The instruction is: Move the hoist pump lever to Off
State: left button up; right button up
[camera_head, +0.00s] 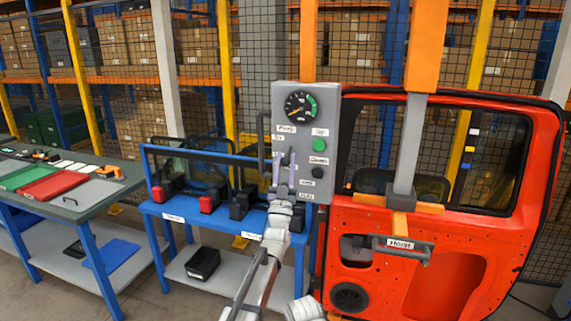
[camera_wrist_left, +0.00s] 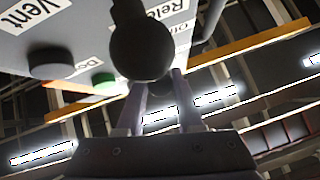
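The grey hoist control box (camera_head: 310,150) stands upright in the head view, with a "Pump" label and an "Off" label at its left side. My left gripper (camera_head: 283,160) is in front of that left side, just below these labels, with its two fingers apart. The left wrist view shows the two fingers (camera_wrist_left: 158,95) with a gap and a dark shape between their tips. A black ball knob (camera_wrist_left: 142,50) lies close to the camera, overlapping the left fingertip. My right gripper is not in view.
The box carries a gauge (camera_head: 300,105), a green button (camera_head: 319,144) and a black button (camera_head: 317,172). A red door (camera_head: 440,220) hangs at the right. A blue rack (camera_head: 170,209) and a workbench (camera_head: 97,190) are at the left.

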pick_arm(q)
jog(key=o, duration=0.4)
jog(key=shift+c, duration=0.2)
jog(key=shift+f, duration=0.1)
jog(key=b+v, duration=0.6)
jog(key=v, duration=0.1)
jog(key=shift+s+f, duration=0.25)
